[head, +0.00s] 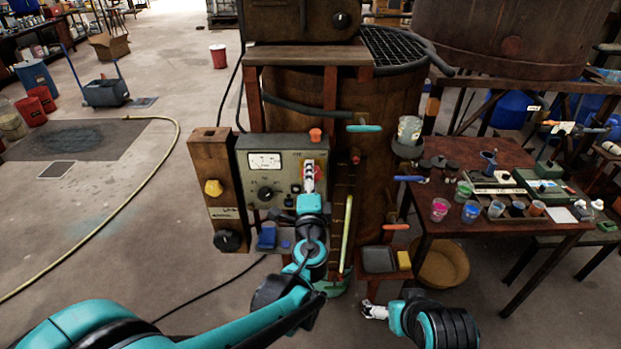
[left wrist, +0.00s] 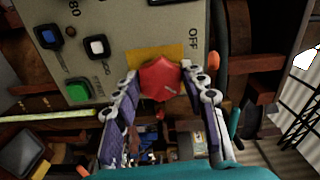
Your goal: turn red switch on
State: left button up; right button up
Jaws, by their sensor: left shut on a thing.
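The red switch (left wrist: 159,80) is a red faceted knob on a yellow plate, on the grey control panel (left wrist: 105,25). The word OFF is printed on the panel beside the plate. My left gripper (left wrist: 158,77) is shut on the red switch, one finger on each side.
The panel carries a gauge (head: 265,161), a black dial (head: 266,194) and a green button (left wrist: 77,92). A wooden post with a yellow knob (head: 213,188) stands left of it. A table (head: 455,215) with several paint cups is at the right. Open floor lies left.

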pick_arm(q)
jog(key=shift+m, duration=0.6)
jog(key=o, duration=1.2)
jog(key=shift+c, duration=0.2)
jog(key=s, duration=1.2)
